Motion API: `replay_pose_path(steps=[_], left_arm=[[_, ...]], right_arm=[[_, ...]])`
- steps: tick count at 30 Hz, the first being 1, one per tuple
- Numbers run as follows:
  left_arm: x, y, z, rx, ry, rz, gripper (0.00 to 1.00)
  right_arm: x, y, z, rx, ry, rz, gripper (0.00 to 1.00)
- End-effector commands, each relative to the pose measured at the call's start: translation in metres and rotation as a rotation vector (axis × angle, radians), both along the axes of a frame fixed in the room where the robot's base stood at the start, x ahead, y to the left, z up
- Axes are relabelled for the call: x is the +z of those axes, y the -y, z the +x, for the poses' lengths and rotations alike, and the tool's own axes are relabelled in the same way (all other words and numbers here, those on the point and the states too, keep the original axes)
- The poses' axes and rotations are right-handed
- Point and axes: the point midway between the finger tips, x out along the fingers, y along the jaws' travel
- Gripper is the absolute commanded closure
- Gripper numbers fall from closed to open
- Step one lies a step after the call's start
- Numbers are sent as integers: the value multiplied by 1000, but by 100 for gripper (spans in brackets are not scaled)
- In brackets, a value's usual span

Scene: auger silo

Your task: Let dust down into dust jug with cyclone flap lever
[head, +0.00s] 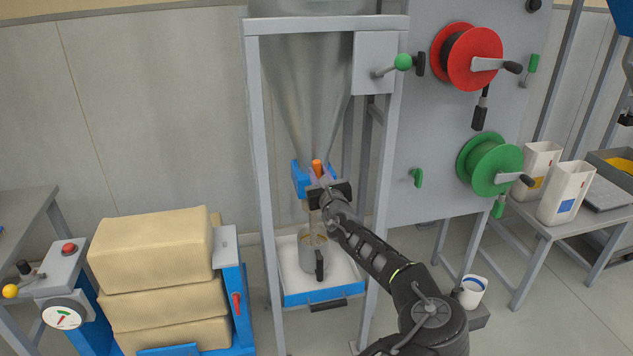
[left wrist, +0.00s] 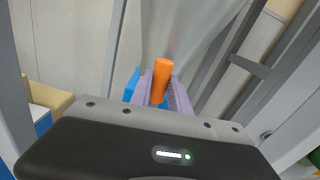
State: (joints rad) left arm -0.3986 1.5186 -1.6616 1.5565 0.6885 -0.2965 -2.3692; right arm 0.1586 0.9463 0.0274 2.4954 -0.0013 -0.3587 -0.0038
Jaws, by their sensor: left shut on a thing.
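The cyclone flap lever (head: 316,166) has an orange grip and sits at the blue outlet (head: 300,180) under the grey translucent cyclone cone (head: 305,90). My left gripper (head: 318,177) is shut on the lever; in the left wrist view the orange lever (left wrist: 160,78) stands between its lilac fingers (left wrist: 160,92). The dust jug (head: 306,256), grey with a dark handle, stands upright below the outlet. Something brownish shows at its mouth; its fill level is unclear. The gripper partly hides the outlet. My right gripper is not in view.
The jug stands on a white tray (head: 345,275) with a blue front, inside a grey frame (head: 262,180). Stacked tan sacks (head: 150,250) are at left. A panel with red (head: 448,50) and green (head: 470,165) reels is at right. A white bucket (head: 472,290) stands on the right.

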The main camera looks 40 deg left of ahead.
Motion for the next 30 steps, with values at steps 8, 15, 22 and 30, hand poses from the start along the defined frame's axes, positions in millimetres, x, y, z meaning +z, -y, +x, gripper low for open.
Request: replay_pose_path(steps=[8, 15, 22, 30], left_arm=[[-2, 2, 3, 0, -57, 35, 100], [-2, 2, 3, 0, -61, 37, 100], [-2, 2, 3, 0, -60, 37, 70], [-1, 2, 3, 0, -58, 38, 56]], right_arm=[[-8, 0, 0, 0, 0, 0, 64], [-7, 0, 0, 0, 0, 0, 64], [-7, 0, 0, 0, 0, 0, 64], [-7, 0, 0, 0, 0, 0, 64]])
